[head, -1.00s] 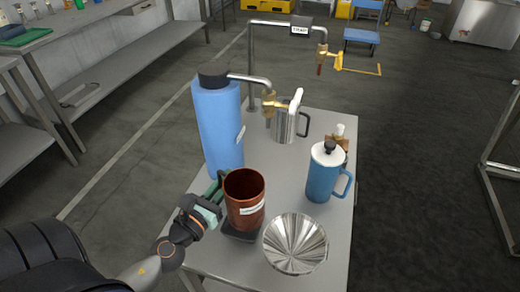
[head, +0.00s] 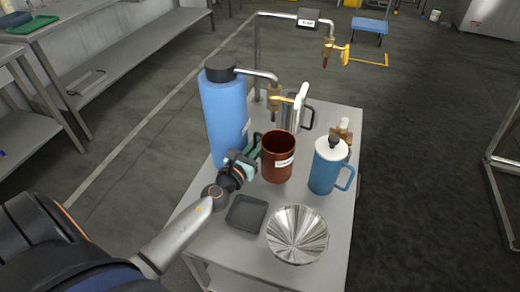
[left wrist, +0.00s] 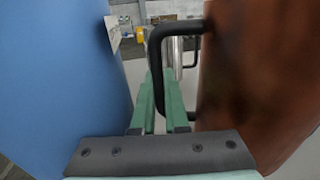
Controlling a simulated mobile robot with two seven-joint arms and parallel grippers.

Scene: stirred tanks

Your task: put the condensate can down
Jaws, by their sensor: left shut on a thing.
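A brown can (head: 278,158) with a white label, too small to read, is near the middle of the steel table. My left gripper (head: 257,150) is shut on its dark handle, at the can's left side. In the left wrist view the can (left wrist: 258,70) fills the right side, and the green fingers (left wrist: 168,105) are at the black handle (left wrist: 156,50). The can is upright and open at the top. I cannot tell whether its base touches the table (head: 320,212). My right gripper is not in view.
A tall blue tank (head: 225,118) stands close left of the gripper. A blue jug (head: 326,170) stands close right of the can. A steel mug (head: 291,117) is behind, near a brass tap (head: 275,97). A dark square tray (head: 246,214) and a shiny fluted bowl (head: 297,236) are in front.

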